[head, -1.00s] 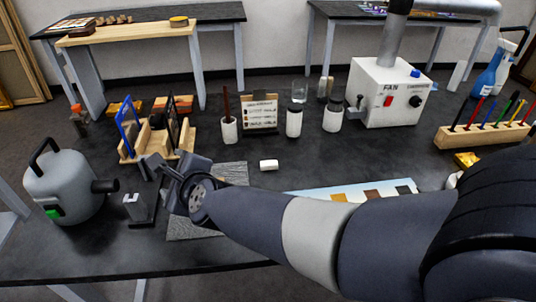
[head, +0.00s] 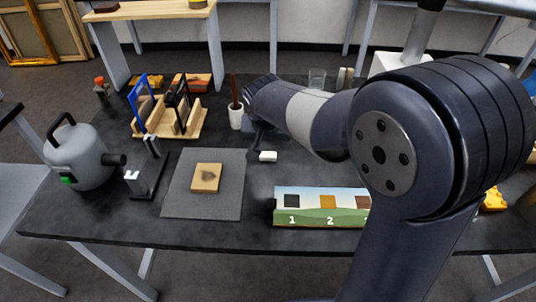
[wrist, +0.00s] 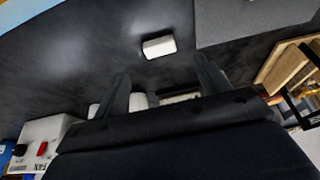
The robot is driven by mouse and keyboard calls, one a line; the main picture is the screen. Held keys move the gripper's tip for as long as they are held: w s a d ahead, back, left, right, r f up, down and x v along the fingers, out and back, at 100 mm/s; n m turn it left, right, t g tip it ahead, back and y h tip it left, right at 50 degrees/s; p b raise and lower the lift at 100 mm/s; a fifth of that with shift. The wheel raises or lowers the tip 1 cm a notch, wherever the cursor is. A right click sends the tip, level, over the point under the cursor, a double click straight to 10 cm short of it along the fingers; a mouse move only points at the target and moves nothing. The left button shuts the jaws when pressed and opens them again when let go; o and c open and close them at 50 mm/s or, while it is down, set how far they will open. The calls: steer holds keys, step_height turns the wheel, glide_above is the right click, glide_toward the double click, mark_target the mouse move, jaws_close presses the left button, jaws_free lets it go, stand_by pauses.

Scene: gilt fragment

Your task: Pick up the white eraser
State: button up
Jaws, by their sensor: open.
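The white eraser (head: 268,157) is a small white block lying on the dark tabletop, just right of the grey mat. It also shows in the wrist view (wrist: 159,47), beyond the fingertips and apart from them. My gripper (head: 256,140) is behind the eraser in the head view, partly hidden by my own arm. In the wrist view my gripper (wrist: 163,72) has its two fingers spread wide with nothing between them at the tips. Further back, pale objects show between the fingers.
A grey mat (head: 173,205) bears a small tan block (head: 206,178). A numbered sample strip (head: 312,216) lies at the front. A wooden rack (head: 190,130), a cup with a brush (head: 236,117) and a grey canister (head: 80,160) stand around. Bare tabletop surrounds the eraser.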

mark_target(268, 153)
steer(key=shift+x, duration=3.8)
steer(key=shift+c, duration=0.5)
steer(key=c, duration=1)
steer(key=shift+o, duration=0.2)
step_height(268, 153, up, 10)
steer(key=shift+p, duration=0.3)
